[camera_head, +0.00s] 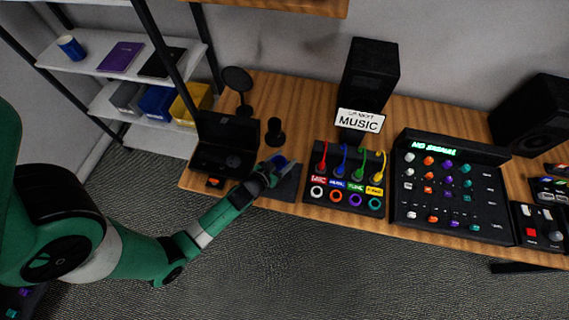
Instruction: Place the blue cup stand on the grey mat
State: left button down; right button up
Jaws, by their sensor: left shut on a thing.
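My left gripper (273,170) reaches in from the left and is shut at the left part of the grey mat (288,187). A small blue thing (280,160), which looks like the blue cup stand, shows at its fingertips. The fingers hide most of it, and I cannot tell whether it touches the mat. The mat lies on the wooden desk between an open black case and the cable panel. My right gripper is not in view.
The open black case (226,150) and a dark upright stand (275,132) are close to my left gripper. The cable panel (345,178) with coloured plugs is right of the mat. A control board (450,190) stands farther right. A blue cup (70,47) sits on the shelf.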

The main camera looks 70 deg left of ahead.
aim_at(282, 165)
pick_arm(q)
jog(key=f, duration=0.1)
jog(key=f+b, duration=0.2)
jog(key=shift+w+a+f, duration=0.1)
jog(key=shift+w+a, duration=0.15)
jog(key=shift+w, duration=0.05)
jog(key=shift+f+b, duration=0.35)
jog(key=shift+s+r, duration=0.1)
jog(key=shift+c, duration=0.6)
grip_release()
